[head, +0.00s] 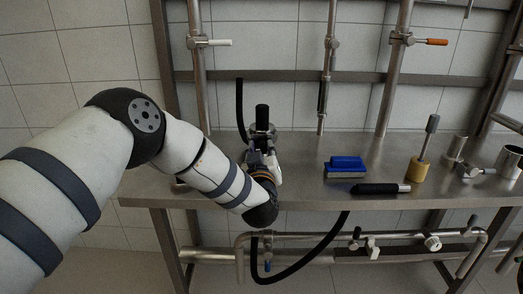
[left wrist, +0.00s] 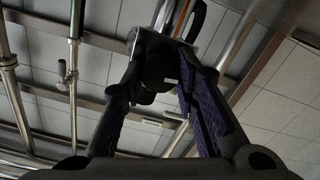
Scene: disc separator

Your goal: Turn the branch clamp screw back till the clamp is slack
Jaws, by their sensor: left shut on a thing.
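My left arm comes in from the left, and its gripper (head: 261,160) is at the branch clamp (head: 262,135) near the front of the steel bench. The clamp is a metal fitting around an upright black pipe end (head: 262,113). In the left wrist view my left gripper (left wrist: 160,88) has its two purple-padded fingers on either side of a dark part, the clamp screw (left wrist: 156,70). The fingers and wrist hide most of the screw, so how tight the clamp is cannot be told. My right gripper is not in view.
The bench (head: 310,191) also holds a blue-topped brush (head: 346,165), a black-handled tool (head: 380,188), a yellow-based tool (head: 418,170) and a metal cup (head: 510,161). A black hose (head: 310,258) loops below the front edge. Steel pipes with orange (head: 436,42) and white (head: 220,42) valve handles stand behind.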

